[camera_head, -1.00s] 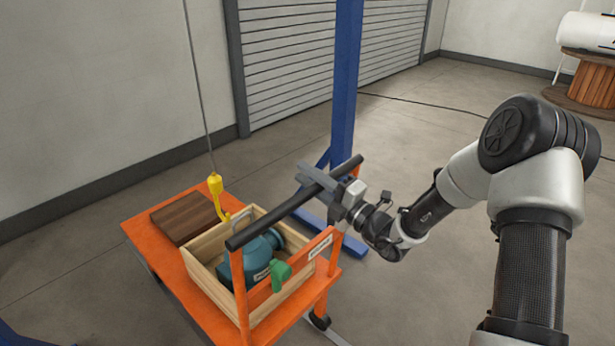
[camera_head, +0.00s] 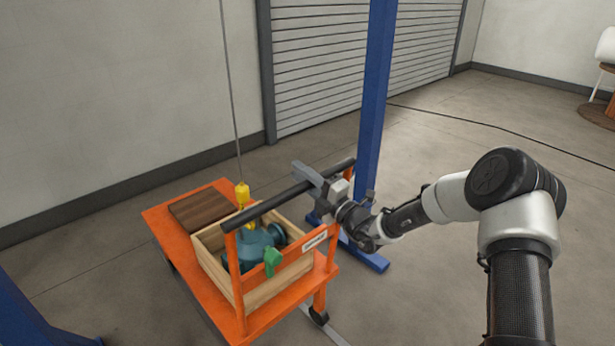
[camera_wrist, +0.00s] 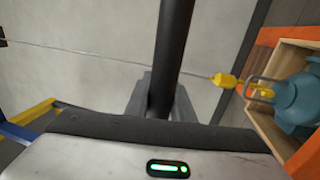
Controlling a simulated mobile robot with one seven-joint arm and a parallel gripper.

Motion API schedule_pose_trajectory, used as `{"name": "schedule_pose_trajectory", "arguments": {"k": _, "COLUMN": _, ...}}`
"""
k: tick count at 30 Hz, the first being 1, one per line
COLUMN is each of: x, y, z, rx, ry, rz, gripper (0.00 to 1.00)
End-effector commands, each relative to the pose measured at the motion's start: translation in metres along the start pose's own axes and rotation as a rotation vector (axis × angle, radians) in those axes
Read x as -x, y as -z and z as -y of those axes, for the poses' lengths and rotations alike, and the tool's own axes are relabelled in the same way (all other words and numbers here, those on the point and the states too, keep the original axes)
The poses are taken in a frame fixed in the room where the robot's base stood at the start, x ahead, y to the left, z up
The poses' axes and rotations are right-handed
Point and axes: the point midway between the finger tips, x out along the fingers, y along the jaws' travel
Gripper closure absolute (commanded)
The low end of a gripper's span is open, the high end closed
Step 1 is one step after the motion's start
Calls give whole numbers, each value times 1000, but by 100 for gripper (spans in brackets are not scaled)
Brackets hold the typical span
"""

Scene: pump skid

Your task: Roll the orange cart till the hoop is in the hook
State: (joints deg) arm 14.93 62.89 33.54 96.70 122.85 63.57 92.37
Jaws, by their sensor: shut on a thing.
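The orange cart (camera_head: 190,270) carries a wooden crate (camera_head: 284,283) holding a blue-green pump (camera_head: 256,247). The yellow hook (camera_head: 242,196) hangs on a thin cable over the crate, its lower end in front of or at the pump's top. In the wrist view the hook (camera_wrist: 226,80) reaches the grey hoop (camera_wrist: 252,83) on the pump and the two overlap; I cannot tell whether the hoop sits fully inside the hook. My gripper (camera_head: 316,180) is shut on the cart's black handle bar (camera_head: 268,206), near its far right end.
A brown wooden block (camera_head: 202,209) lies on the cart's far end. A blue post (camera_head: 374,110) with a floor foot stands close behind the handle, right of the cart. Another blue frame part (camera_head: 30,315) is at lower left. Open floor lies to the right.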

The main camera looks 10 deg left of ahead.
Motion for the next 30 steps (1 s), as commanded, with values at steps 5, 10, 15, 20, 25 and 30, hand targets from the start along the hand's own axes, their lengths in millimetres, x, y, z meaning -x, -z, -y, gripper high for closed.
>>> {"name": "schedule_pose_trajectory", "arguments": {"k": 5, "x": 1, "y": 0, "z": 1, "rx": -1, "ry": 1, "rz": 0, "gripper": 100}}
{"name": "schedule_pose_trajectory", "arguments": {"k": 10, "x": 1, "y": 0, "z": 0, "rx": 0, "ry": 1, "rz": 0, "gripper": 60}}
{"name": "schedule_pose_trajectory", "arguments": {"k": 15, "x": 1, "y": 0, "z": 0, "rx": 0, "ry": 1, "rz": 0, "gripper": 60}}
{"name": "schedule_pose_trajectory", "arguments": {"k": 20, "x": 7, "y": -1, "z": 0, "rx": 0, "ry": 2, "rz": 1, "gripper": 60}}
{"name": "schedule_pose_trajectory", "arguments": {"k": 25, "x": 35, "y": -2, "z": -1, "rx": -2, "ry": 3, "rz": 5, "gripper": 60}}
{"name": "schedule_pose_trajectory", "arguments": {"k": 30, "x": 77, "y": -2, "z": -1, "rx": -3, "ry": 4, "rz": 5, "gripper": 60}}
